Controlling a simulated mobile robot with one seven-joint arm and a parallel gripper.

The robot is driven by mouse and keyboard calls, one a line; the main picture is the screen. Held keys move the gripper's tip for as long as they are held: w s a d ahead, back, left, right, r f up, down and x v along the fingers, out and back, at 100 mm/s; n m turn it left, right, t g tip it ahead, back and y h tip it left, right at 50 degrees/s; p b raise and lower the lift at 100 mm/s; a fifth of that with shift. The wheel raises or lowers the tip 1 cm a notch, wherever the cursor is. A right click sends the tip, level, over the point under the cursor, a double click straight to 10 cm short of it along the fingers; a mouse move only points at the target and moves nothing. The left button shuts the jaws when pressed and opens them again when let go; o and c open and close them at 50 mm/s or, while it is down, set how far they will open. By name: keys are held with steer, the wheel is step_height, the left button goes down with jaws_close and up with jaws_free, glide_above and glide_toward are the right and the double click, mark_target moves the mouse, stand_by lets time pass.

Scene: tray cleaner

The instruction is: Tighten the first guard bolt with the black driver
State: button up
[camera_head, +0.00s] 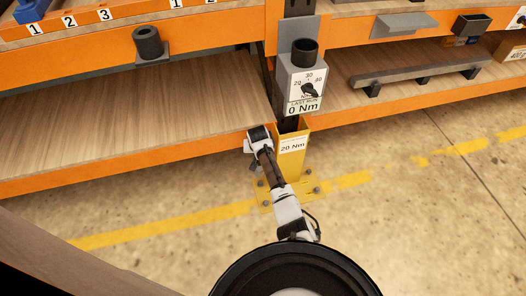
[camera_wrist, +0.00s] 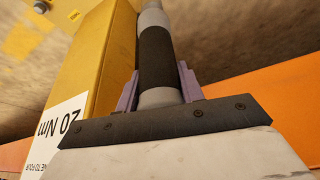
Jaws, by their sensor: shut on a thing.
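In the wrist view my gripper (camera_wrist: 158,90) is shut on the black driver (camera_wrist: 157,50), a grey cylinder with a black grip band. The driver's far end runs out of the top of the picture, so its tip is hidden. The yellow guard post (camera_head: 291,150) has a "20 Nm" label and stands on a yellow base plate (camera_head: 286,195) with several bolts, including one at right (camera_head: 316,190). The post (camera_wrist: 100,75) is close beside the driver, and one bolt (camera_wrist: 40,7) shows at top left. I cannot tell which bolt is first.
A grey dial box (camera_head: 303,85) above the post reads "LAST RUN 0 Nm". Orange-edged shelves (camera_head: 150,168) flank the post closely. The floor (camera_head: 400,220) to the right is clear.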

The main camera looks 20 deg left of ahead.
steer(key=shift+w+f, duration=0.35)
steer(key=shift+w, duration=0.05)
steer(key=shift+s, duration=0.15)
steer(key=shift+f+b, duration=3)
steer(key=shift+f, duration=1.2)
